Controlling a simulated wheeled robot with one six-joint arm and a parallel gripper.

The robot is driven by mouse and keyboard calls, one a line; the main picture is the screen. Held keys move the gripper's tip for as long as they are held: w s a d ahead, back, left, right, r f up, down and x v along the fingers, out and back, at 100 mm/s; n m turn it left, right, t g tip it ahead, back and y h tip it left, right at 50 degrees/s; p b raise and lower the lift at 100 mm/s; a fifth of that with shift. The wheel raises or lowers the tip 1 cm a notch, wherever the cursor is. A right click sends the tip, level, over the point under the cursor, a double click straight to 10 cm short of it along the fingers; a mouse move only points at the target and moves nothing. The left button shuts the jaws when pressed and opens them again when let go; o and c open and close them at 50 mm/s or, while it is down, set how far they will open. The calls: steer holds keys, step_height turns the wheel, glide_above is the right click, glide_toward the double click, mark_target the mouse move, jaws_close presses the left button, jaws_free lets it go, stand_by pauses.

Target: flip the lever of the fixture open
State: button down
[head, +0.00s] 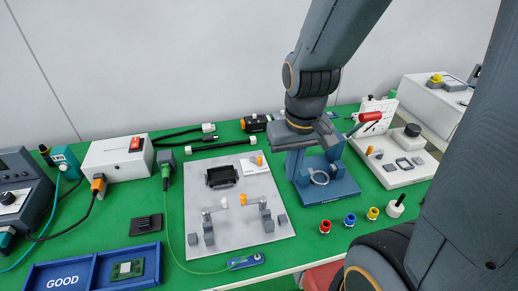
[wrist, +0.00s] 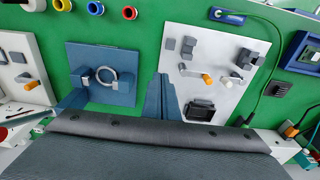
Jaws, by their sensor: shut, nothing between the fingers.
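The blue fixture (head: 335,187) stands on the green table in the middle right of the head view, with a grey ring at its centre. It also shows upside down in the wrist view (wrist: 118,97). Its lever, with a red handle (head: 369,117), slants up and to the right behind the fixture. In the wrist view only part of the lever (wrist: 72,101) shows clearly at the left. My gripper (head: 293,172) points down at the left side of the fixture, apart from the lever. Its fingers (wrist: 161,77) are shut and empty. I cannot tell whether they touch the fixture.
A grey plate (head: 232,238) with small blocks and clamps lies left of the fixture. A white panel (head: 405,174) with knobs stands to the right. Coloured rings (head: 325,227) lie in front. A blue tray (head: 88,274) is at the front left. Cables lie behind the plate.

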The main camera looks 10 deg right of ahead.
steer(key=shift+d, duration=0.1)
steer(key=w+d+f+m+y+b, duration=0.1)
steer(key=w+d+m, duration=0.3)
steer(key=w+m, duration=0.5)
steer(key=w+d+f+m+y+b, duration=0.1)
steer(key=w+d+m+y+b, duration=0.1)
steer(key=w+m, duration=0.8)
steer(key=shift+d+f+g+y+b, duration=0.35)
steer(key=shift+d+y, duration=0.35)
steer(key=shift+d, duration=0.3)
steer(key=shift+r, duration=0.1)
steer(key=p+x, duration=0.1)
steer(key=x, duration=0.9)
steer(key=shift+a+p, duration=0.2)
steer(key=shift+p, duration=0.15)
steer(key=shift+a+r+p, duration=0.1)
steer(key=shift+a+p, duration=0.3)
steer(key=shift+a, duration=0.8)
steer(key=shift+w+a, duration=0.2)
steer(key=shift+a, duration=0.4)
steer(key=shift+s, duration=0.1)
